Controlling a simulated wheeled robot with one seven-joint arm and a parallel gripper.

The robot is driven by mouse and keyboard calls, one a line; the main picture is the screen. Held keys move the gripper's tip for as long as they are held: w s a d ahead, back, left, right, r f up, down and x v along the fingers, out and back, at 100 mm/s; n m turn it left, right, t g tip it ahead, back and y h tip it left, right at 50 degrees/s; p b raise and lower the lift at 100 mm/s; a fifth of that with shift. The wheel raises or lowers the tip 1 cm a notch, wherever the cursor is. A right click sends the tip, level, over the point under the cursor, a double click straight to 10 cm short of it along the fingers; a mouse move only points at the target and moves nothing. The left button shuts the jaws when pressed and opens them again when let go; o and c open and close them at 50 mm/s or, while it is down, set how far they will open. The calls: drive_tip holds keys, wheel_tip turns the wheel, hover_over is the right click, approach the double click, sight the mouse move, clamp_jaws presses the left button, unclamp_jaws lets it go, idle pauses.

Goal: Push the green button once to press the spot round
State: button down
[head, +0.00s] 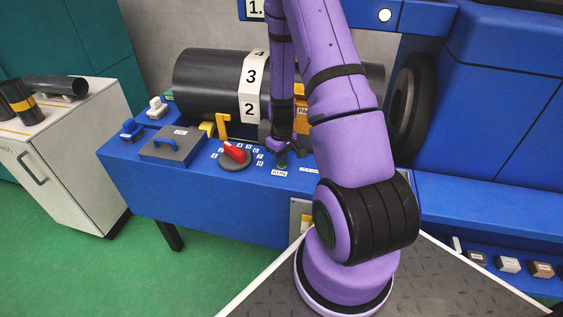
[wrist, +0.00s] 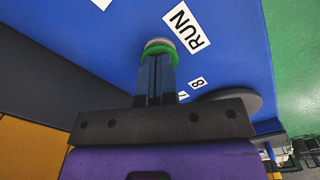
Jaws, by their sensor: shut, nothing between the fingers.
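The green button (wrist: 160,46) is a green ring with a grey part, on the blue bench top beside a RUN label (wrist: 186,27). In the head view, the button (head: 282,166) is partly hidden under my gripper (head: 283,152). In the wrist view, my gripper (wrist: 159,58) is shut and empty, with its fingertips at the button and covering part of it. I cannot tell whether they touch it or whether it is pressed down. The large dark cylinder (head: 205,85) lies behind, with a white numbered band (head: 251,88) around it.
A grey box (head: 172,145) and a yellow bracket (head: 222,125) stand farther left. A black flange (head: 404,105) is at the right end of the cylinder.

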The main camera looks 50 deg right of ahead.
drive_tip(key=shift+f, duration=0.3)
drive_tip(key=shift+r, duration=2.85)
drive_tip(key=shift+r, duration=0.15)
drive_tip(key=a+r+t, duration=0.1)
drive_tip(key=a+r, duration=0.3)
drive_tip(key=r, duration=0.4)
drive_tip(key=s+a+r+t, duration=0.1)
drive_tip(key=a+r, duration=0.4)
drive_tip(key=r, duration=0.3)
drive_tip(key=a+r+t, duration=0.1)
drive_tip(key=a+r, duration=0.3)
drive_tip(key=r, duration=0.5)
drive_tip(key=s+a+r+t, duration=0.1)
drive_tip(key=s+a+r, duration=0.4)
drive_tip(key=s, duration=0.3)
drive_tip(key=s+a+r+t, duration=0.1)
drive_tip(key=s+a+r, duration=0.3)
drive_tip(key=s+r, duration=0.4)
drive_tip(key=shift+s+a, duration=0.35)
drive_tip(key=shift+s, duration=0.4)
